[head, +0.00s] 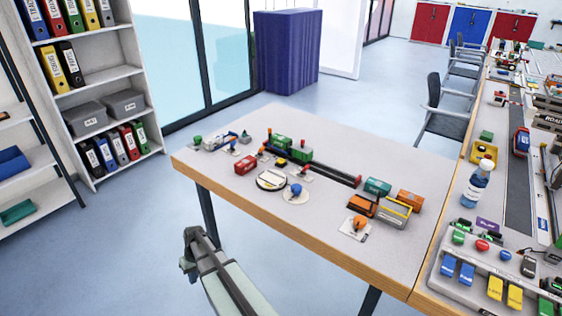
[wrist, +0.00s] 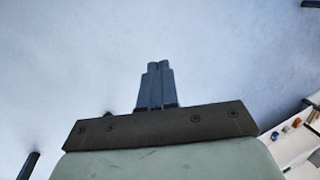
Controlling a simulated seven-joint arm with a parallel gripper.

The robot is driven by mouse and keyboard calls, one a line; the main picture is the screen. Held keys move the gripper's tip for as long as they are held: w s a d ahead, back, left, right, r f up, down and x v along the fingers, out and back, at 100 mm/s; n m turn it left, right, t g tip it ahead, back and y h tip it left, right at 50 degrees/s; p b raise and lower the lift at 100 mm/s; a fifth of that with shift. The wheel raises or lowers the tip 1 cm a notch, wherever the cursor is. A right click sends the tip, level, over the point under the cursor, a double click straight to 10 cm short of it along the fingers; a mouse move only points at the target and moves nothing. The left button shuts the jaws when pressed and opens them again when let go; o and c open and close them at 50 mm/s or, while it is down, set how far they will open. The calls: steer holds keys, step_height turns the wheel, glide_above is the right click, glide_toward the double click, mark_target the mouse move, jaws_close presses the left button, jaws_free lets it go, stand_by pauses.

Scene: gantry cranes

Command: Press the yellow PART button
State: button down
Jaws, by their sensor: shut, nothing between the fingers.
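A grey control panel (head: 462,262) sits at the near right of the tables in the head view. In the head view my arm is at the bottom, left of the table's front edge, well apart from the panel.
The near table (head: 330,250) carries several small model vehicles and round-based buttons. A bottle (head: 475,184) stands behind the panel. The right table holds more models along a dark road strip (head: 518,190). A shelf (head: 105,75) with binders is at the left. Floor around my arm is clear.

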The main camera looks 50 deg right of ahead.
steer(key=w+d+r+t, duration=0.3)
steer(key=w+d+r, duration=0.9)
steer(key=d+r, duration=0.3)
steer(key=w+d+r+t, duration=0.1)
steer(key=d+r, duration=0.4)
steer(key=w+d+r+t, duration=0.1)
steer(key=w+d+r, duration=0.1)
steer(key=d+r, duration=0.3)
steer(key=w+d+r+m+t+h, duration=0.1)
steer(key=d+r, duration=0.4)
steer(key=d, duration=0.1)
steer(key=shift+w+d+r, duration=0.2)
steer(key=shift+w+d, duration=0.05)
steer(key=shift+d, duration=0.05)
steer(key=s+d+r+m+t, duration=0.1)
steer(key=s+d+r, duration=0.35)
steer(key=d, duration=0.35)
step_height(320, 180, up, 4)
steer(key=m+t+h, duration=0.1)
steer(key=m+t, duration=0.1)
steer(key=m, duration=0.1)
glide_above(283, 160)
steer(key=shift+s+a+f, duration=0.1)
steer(key=shift+s+f, duration=0.05)
steer(key=shift+f, duration=0.05)
steer(key=shift+f, duration=4.4)
steer(key=shift+f, duration=0.25)
